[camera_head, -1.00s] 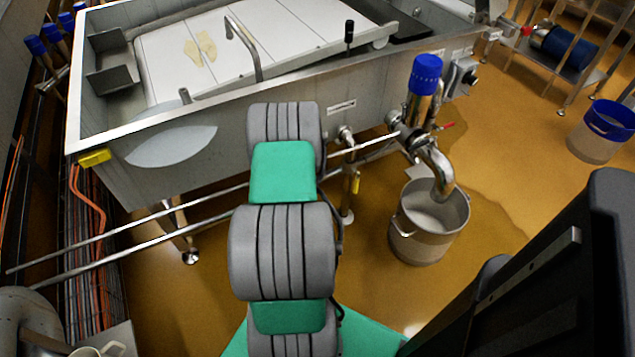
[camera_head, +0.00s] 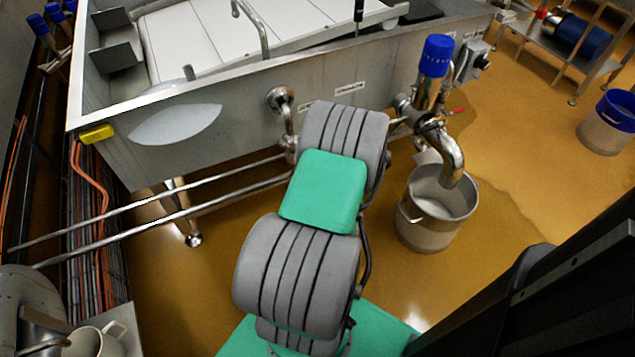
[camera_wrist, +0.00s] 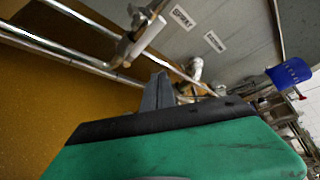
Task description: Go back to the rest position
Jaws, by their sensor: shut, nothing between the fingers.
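My gripper (camera_wrist: 158,90) shows in the wrist view as grey fingers pressed together beyond the green and black housing. It is shut and empty. In the head view my arm's grey and green links stand in front of the steel vat's side and hide the gripper. The steel vat (camera_head: 240,130) fills the upper left, and its wall also shows in the wrist view (camera_wrist: 240,60). Around the fingertips in the wrist view are steel pipes and the brown floor, with no contact visible.
A steel bucket (camera_head: 425,235) stands on the floor under the blue-topped valve (camera_head: 436,55), just right of my arm. Steel pipes (camera_head: 140,225) run along the vat's front. Open floor (camera_head: 530,160) lies between the buckets.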

